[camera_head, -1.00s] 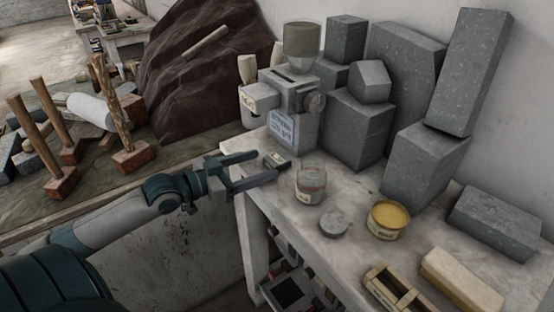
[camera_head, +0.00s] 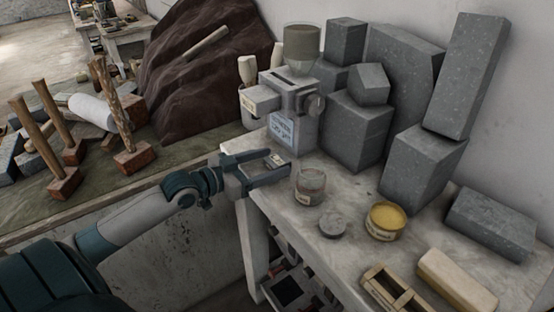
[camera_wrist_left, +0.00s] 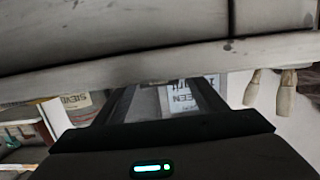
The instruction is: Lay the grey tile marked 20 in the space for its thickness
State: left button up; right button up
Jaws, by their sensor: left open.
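My left gripper (camera_head: 280,167) is open at the near left edge of the pale bench. Its two fingers appear on either side of a small dark grey piece (camera_head: 278,160) with a pale label, in front of the grey machine. I cannot read a number on this piece, and the fingers partly hide it. In the left wrist view the open fingers (camera_wrist_left: 168,98) frame a pale grey patch and a lettered label. A wooden frame with openings (camera_head: 394,290) lies at the bench front; I cannot tell whether it holds the space for the tile. My right gripper is not in view.
A glass jar (camera_head: 309,187) stands close to the gripper's right. A round lid (camera_head: 333,225), a yellow tin (camera_head: 384,222) and a cream block (camera_head: 456,282) are further right. The grey machine (camera_head: 291,108) and large grey stone blocks (camera_head: 357,130) fill the back.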

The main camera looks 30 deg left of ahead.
aim_at(277, 160)
pick_arm(q)
jog(key=shift+w+d+r, duration=0.1)
jog(key=shift+w+d, duration=0.15)
jog(key=shift+w, duration=0.3)
jog(key=shift+w+d, duration=0.1)
jog(key=shift+w, duration=0.2)
jog(key=shift+w+d, duration=0.15)
jog(key=shift+w, duration=0.1)
jog(key=shift+w+f, duration=0.1)
jog(key=shift+f, duration=0.15)
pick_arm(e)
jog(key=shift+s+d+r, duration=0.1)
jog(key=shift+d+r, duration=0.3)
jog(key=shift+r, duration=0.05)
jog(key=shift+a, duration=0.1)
pick_arm(q)
jog(key=shift+c, duration=0.9)
jog(key=c, duration=1.2)
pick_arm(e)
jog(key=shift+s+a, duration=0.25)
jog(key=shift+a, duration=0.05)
